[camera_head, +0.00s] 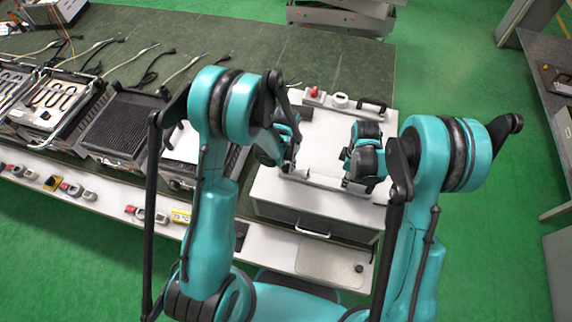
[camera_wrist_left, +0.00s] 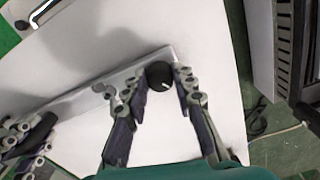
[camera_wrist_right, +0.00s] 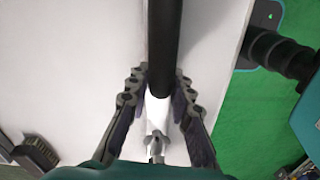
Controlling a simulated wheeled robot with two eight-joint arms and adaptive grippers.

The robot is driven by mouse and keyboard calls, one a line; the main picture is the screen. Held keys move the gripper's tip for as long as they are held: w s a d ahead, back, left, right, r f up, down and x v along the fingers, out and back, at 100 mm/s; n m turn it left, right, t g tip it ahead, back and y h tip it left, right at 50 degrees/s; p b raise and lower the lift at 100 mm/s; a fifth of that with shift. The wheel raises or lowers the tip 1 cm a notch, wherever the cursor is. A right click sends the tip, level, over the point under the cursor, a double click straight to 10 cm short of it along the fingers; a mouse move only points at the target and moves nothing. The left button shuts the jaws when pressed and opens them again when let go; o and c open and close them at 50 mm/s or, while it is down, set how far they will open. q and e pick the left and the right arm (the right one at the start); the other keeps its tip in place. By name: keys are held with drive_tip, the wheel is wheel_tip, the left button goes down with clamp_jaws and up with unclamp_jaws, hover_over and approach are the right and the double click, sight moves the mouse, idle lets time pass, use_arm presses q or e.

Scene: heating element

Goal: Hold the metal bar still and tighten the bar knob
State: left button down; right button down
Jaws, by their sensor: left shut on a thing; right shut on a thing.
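The black bar knob (camera_wrist_left: 159,75) sits between the fingertips of my left gripper (camera_wrist_left: 160,80) in the left wrist view. The fingers touch it on both sides. In the head view my left gripper (camera_head: 287,168) is at the left end of the metal bar (camera_head: 318,181), and the knob is hidden there. My right gripper (camera_head: 352,178) is at the bar's right end. In the right wrist view the right gripper (camera_wrist_right: 159,98) is closed around the bright metal bar (camera_wrist_right: 157,112), just below a long black section (camera_wrist_right: 164,40).
The bar is at a white work surface (camera_head: 318,135). Red and white parts (camera_head: 315,93) and a black handle (camera_head: 374,105) are at its back. Open heater units (camera_head: 120,122) and loose cables stand on the dark table to the left. A drawer handle (camera_head: 312,234) is in front.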

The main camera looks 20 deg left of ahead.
use_arm(q)
drive_tip(key=m, duration=0.5)
drive_tip(key=shift+m, duration=0.3)
drive_tip(key=m, duration=1)
drive_tip(key=shift+m, duration=0.4)
drive_tip(key=m, duration=0.5)
drive_tip(key=shift+m, duration=0.4)
drive_tip(key=shift+d, duration=0.1)
drive_tip(key=c, duration=1.2)
unclamp_jaws()
